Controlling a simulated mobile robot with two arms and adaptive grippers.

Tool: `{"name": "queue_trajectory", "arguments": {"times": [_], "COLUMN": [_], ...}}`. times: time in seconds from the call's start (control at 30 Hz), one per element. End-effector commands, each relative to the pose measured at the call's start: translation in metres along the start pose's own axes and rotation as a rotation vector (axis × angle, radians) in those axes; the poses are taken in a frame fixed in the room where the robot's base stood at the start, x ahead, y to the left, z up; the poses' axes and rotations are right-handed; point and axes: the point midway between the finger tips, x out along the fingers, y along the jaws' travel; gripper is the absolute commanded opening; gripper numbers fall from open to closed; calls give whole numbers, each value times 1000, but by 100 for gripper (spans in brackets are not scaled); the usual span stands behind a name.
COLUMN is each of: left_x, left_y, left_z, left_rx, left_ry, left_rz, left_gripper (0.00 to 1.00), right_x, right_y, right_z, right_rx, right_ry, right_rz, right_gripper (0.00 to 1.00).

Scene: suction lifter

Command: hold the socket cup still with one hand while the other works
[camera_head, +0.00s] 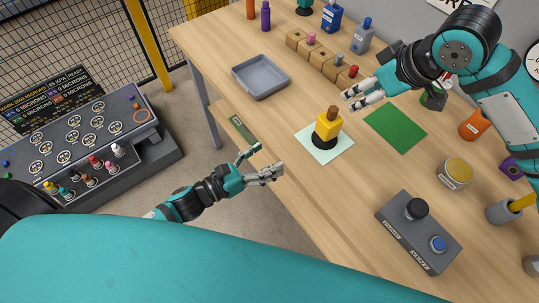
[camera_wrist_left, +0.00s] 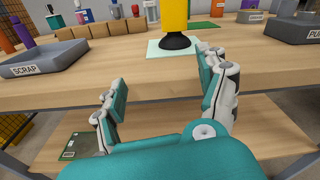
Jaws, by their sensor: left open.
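A yellow block-shaped lifter (camera_head: 328,126) with a brown knob on top stands upright on a black cup-shaped foot (camera_head: 323,140). The foot rests on a pale mat (camera_head: 312,153) on the table. In the left wrist view the lifter (camera_wrist_left: 174,16) and its black foot (camera_wrist_left: 177,42) show ahead, with the top cut off. My left gripper (camera_head: 267,160) is open and empty, off the table's front edge and left of the lifter. In the left wrist view its fingers (camera_wrist_left: 164,78) stand wide apart. My right gripper (camera_head: 350,100) has parted fingers and holds nothing, above the table beyond the lifter.
A grey scrap tray (camera_head: 261,77) lies at the back left of the table. A green mat (camera_head: 394,128) lies right of the lifter. A grey control box (camera_head: 419,232) stands nearer. Wooden blocks (camera_head: 322,60) line the back. A grey cup (camera_head: 503,212) stands right.

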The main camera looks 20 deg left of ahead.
Motion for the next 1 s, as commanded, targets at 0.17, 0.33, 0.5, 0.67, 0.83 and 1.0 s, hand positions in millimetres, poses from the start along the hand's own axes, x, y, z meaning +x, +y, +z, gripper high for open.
{"name": "queue_trajectory", "arguments": {"times": [0.17, 0.33, 0.5, 0.67, 0.83, 1.0], "left_x": [0, 2, 19, 50, 84, 118], "left_y": [-24, -28, -28, -30, -34, -37], "left_z": [28, 33, 34, 36, 38, 40], "left_rx": [173, 207, 204, 204, 202, 203], "left_ry": [-53, -65, -66, -67, -67, -65], "left_rz": [-70, -81, -80, -79, -80, -79], "left_gripper": [75, 75, 75, 75, 75, 75], "right_x": [0, 0, 0, 0, 0, 0], "right_y": [0, 0, 0, 0, 0, 0], "right_z": [0, 0, 0, 0, 0, 0], "right_rx": [0, 0, 0, 0, 0, 0], "right_ry": [0, 0, 0, 0, 0, 0], "right_rz": [0, 0, 0, 0, 0, 0], "right_gripper": [38, 38, 38, 38, 38, 38]}}
